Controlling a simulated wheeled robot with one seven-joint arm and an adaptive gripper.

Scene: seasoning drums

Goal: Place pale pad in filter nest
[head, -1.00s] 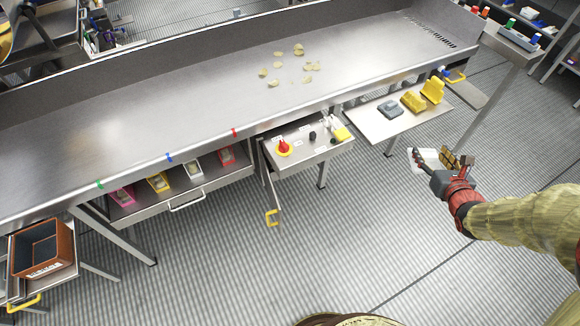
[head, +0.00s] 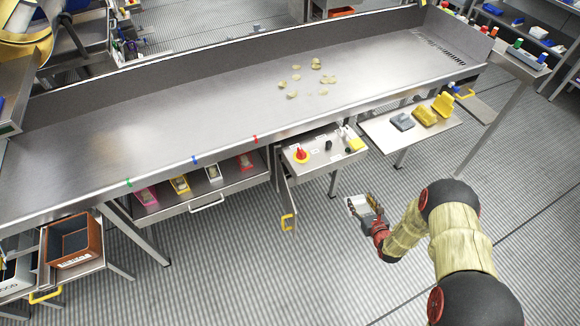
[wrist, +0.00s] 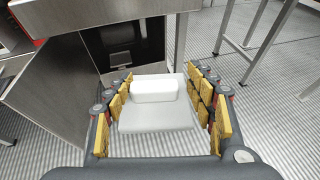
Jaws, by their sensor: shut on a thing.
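The pale pad (wrist: 158,115) is a whitish block with a raised part, gripped between the yellow-lined fingers of my gripper (wrist: 160,105) in the wrist view. In the head view the pale pad (head: 359,205) shows at the end of my gripper (head: 366,208), held in the air over the floor in front of the small control drawer. I cannot make out a filter nest for certain in either view.
A long steel table (head: 200,130) carries several yellowish chips. Below it are a shelf with coloured holders (head: 213,174), a control drawer (head: 318,152) with a red knob, and a side shelf (head: 385,132) with grey and yellow blocks. A brown bin (head: 74,245) stands lower left. Open floor lies in front.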

